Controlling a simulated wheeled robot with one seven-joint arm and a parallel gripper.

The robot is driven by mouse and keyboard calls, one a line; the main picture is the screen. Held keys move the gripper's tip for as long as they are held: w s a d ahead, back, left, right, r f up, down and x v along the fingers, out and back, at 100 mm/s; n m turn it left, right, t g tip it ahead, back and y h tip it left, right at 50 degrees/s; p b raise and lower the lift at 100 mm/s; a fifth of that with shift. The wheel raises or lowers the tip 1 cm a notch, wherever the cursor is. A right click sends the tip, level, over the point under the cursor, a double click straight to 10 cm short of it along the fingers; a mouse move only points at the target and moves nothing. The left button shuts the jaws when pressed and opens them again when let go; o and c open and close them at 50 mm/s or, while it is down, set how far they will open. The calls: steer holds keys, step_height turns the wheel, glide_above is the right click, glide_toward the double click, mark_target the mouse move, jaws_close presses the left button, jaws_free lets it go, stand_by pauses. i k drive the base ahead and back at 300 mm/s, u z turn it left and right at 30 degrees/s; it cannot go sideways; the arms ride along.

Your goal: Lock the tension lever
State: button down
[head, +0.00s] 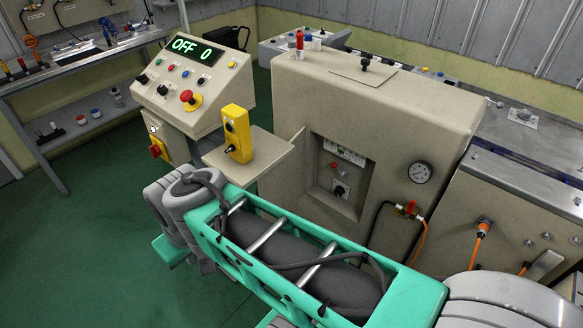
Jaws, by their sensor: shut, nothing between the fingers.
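I cannot single out the tension lever for certain in the head view. A beige machine (390,115) fills the middle right. On its top are a small upright red-headed part (299,40) and a plate with a black knob (365,62). A small red-handled valve (409,208) sits on its front right, below a round gauge (420,172). My teal and grey arm crosses the foreground and hides the machine's lower front. My gripper is not visible.
A sloped control panel (205,88) reads "OFF 0" and has a red mushroom button (188,97). A yellow control box (237,133) stands on a side shelf (270,150). A workbench (95,60) stands at the left. Green floor (90,240) is clear at lower left.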

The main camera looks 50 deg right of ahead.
mark_target(334, 165)
steer(key=u, duration=0.1)
steer(key=i, duration=0.3)
steer(key=z, duration=1.3)
steer(key=i, duration=0.5)
